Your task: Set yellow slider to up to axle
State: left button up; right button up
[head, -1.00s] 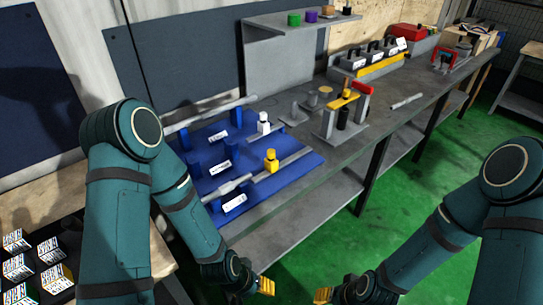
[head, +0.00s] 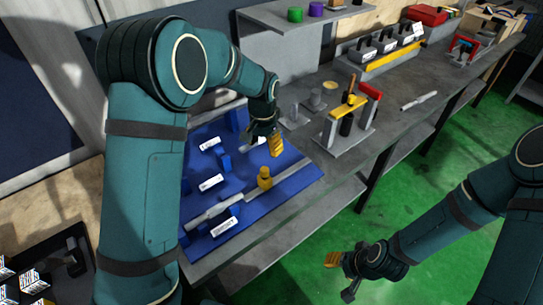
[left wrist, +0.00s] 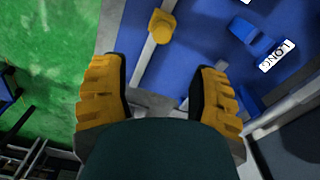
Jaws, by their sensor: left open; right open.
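The yellow slider (head: 265,178) stands on the front grey rail (head: 292,174) of the blue board (head: 205,133). It also shows in the left wrist view (left wrist: 161,27), on the rail beyond the fingertips. My left gripper (head: 276,146) is open and empty above the board, just behind the slider in the head view, apart from it. Its two yellow fingers (left wrist: 160,88) are spread wide in the left wrist view. My right gripper (head: 338,261) is open and empty over the green floor. The white slider is hidden behind my left gripper.
White labels (head: 210,182) sit on the board beside blue blocks; one reads LONG in the left wrist view (left wrist: 274,56). A grey stand with a yellow bar (head: 347,107) is right of the board. The grey bench (head: 400,112) runs back right.

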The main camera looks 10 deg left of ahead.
aim_at(264, 170)
pick_arm(q)
notch_tip(264, 170, down, 13)
jog(key=shift+a+r+b, duration=0.1)
jog(key=shift+r+b, duration=0.05)
jog(key=shift+b, duration=0.15)
dwell(0.5)
grip_shut()
